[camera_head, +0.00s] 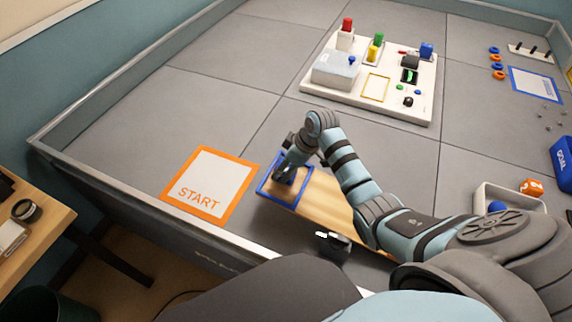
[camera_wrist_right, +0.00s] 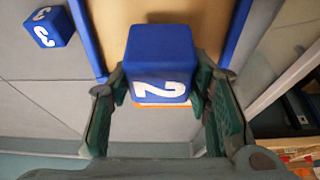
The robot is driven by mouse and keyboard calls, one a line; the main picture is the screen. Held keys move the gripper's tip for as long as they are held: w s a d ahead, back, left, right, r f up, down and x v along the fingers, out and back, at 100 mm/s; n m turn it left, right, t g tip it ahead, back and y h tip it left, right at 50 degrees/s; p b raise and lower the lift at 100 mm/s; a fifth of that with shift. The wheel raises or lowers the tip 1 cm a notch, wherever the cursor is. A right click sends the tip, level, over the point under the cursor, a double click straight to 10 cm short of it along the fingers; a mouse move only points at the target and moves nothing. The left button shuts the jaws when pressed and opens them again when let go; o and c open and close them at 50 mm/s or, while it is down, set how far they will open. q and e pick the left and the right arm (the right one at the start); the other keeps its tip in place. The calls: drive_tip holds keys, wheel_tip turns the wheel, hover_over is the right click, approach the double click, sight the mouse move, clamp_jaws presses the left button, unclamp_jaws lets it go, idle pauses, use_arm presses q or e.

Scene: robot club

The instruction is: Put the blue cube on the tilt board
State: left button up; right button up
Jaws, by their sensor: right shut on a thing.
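My right gripper (camera_wrist_right: 160,95) is shut on a blue cube (camera_wrist_right: 160,52) with a white 2 on it, held between its two fingers. The tilt board (camera_head: 332,207) is a wooden plank with a blue-outlined end. In the head view my right gripper (camera_head: 285,172) is over that blue-outlined end; the held cube is mostly hidden there. In the wrist view the board (camera_wrist_right: 112,28) shows behind the cube, with blue strips on both sides. I cannot tell whether the cube touches the board. A second blue cube (camera_wrist_right: 48,27) with a white numeral lies beside the board. My left gripper is not clearly seen.
An orange-framed START pad (camera_head: 211,184) lies left of the board. A white panel (camera_head: 405,107) with coloured parts stands farther back. A white tray (camera_head: 512,195) with a blue ball (camera_head: 497,207) is at right. A small dark object (camera_head: 333,242) sits near the front edge.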

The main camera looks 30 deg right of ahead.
drive_tip(key=o, duration=1.3)
drive_tip(key=shift+c, duration=0.2)
drive_tip(key=v, duration=1.2)
drive_tip(key=shift+w+a+f, duration=0.1)
drive_tip(key=shift+f, duration=0.05)
